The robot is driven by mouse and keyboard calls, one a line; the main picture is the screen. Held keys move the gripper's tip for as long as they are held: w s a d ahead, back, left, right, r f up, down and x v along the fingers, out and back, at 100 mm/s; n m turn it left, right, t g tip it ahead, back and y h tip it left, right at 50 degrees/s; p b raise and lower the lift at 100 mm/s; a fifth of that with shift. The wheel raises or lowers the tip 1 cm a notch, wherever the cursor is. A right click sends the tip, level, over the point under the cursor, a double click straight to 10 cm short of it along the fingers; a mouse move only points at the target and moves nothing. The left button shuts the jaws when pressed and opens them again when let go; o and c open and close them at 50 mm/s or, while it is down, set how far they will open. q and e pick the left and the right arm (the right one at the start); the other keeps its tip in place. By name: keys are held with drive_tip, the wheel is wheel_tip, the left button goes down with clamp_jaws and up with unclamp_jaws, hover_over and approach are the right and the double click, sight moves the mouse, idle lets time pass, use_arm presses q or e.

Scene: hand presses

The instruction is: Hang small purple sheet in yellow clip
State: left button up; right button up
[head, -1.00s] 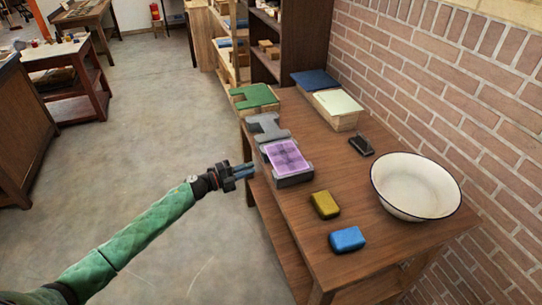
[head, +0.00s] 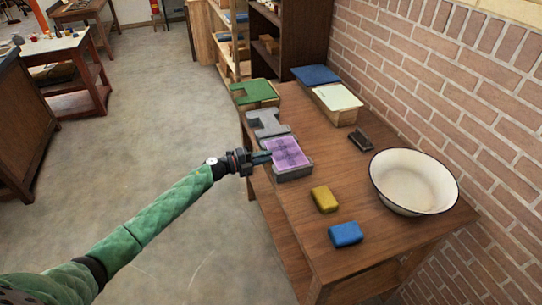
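The small purple sheet (head: 288,152) lies flat on a grey block-like press (head: 294,174) at the left edge of the wooden table. My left gripper (head: 266,157) reaches in from the left, with its fingertips at the sheet's left edge. At this size I cannot tell whether the fingers are closed on the sheet or only beside it. My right gripper is not in view. No yellow clip can be made out in this view.
On the table (head: 300,222) are a yellow block (head: 325,199), a blue block (head: 346,234), a white bowl (head: 413,182), a dark block (head: 361,139) and a pale-topped stack (head: 337,99). A green-topped press (head: 255,93) stands behind. A brick wall bounds the right.

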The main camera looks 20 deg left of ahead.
use_arm(q)
drive_tip(key=shift+w+d, duration=0.4)
drive_tip(key=shift+d, duration=0.15)
drive_tip(key=shift+w+d, duration=0.1)
drive_tip(key=shift+d, duration=0.15)
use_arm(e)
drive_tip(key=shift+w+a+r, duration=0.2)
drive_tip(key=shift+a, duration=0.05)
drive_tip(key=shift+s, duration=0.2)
use_arm(q)
clamp_jaws()
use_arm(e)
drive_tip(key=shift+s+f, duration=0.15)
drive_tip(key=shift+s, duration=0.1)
use_arm(q)
drive_tip(key=shift+r+p, duration=0.95)
drive_tip(key=shift+r, duration=0.6)
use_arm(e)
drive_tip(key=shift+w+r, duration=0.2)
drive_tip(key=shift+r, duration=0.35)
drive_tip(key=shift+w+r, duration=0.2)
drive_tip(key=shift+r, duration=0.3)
use_arm(q)
drive_tip(key=shift+a, duration=0.15)
